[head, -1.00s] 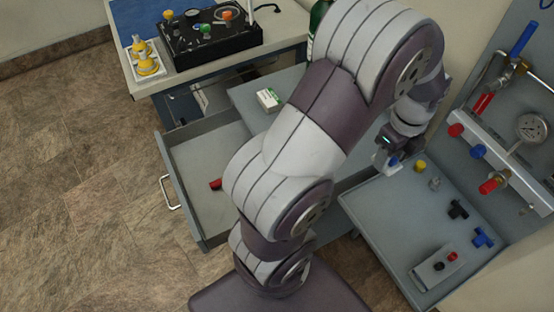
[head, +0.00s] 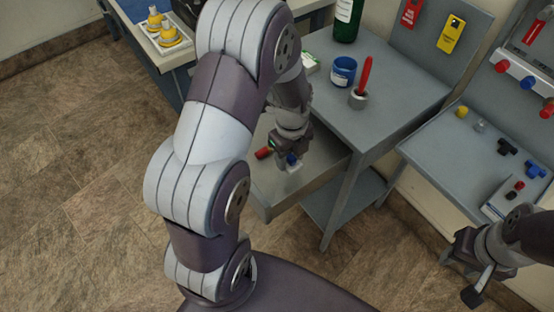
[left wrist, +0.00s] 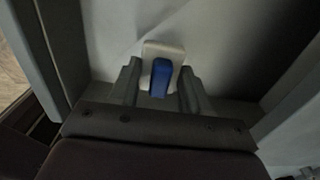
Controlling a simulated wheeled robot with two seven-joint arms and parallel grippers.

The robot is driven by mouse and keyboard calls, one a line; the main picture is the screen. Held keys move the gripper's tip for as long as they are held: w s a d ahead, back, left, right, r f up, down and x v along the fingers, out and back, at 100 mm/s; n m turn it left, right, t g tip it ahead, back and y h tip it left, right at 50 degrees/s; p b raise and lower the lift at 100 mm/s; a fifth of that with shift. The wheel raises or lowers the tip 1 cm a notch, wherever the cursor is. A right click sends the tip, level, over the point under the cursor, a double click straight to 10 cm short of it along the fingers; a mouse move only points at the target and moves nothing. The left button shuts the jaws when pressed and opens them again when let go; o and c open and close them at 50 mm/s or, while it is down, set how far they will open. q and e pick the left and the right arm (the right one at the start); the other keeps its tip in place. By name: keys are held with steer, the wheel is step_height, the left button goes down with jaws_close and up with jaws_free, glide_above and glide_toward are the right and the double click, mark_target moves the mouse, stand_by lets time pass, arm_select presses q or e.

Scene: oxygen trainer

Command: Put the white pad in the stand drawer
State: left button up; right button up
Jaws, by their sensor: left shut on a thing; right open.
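The white pad (head: 294,167), with a blue grip on top, is held by my left gripper (head: 290,160). The left wrist view shows the blue grip (left wrist: 160,77) between the two fingers and the white pad (left wrist: 163,50) beyond it. The stand drawer (head: 277,200) is pulled open under the grey stand top. My left gripper is over the drawer's inside; I cannot tell whether the pad touches the drawer floor. My arm hides much of the drawer's left part. My right gripper (head: 462,277) is open and empty at the lower right, over the floor.
A red item (head: 263,153) lies in the drawer near my left gripper. On the stand top (head: 400,98) are a blue cup (head: 343,71), a red-handled tool in a holder (head: 361,85) and a green bottle (head: 347,20). A panel bench (head: 455,150) with small fittings is at right.

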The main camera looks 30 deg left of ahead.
mark_target(289, 167)
arm_select(q)
step_height(289, 167, down, 5)
steer(key=shift+r+b, duration=0.1)
steer(key=shift+b, duration=0.3)
steer(key=o, duration=1)
steer(key=shift+o, duration=0.2)
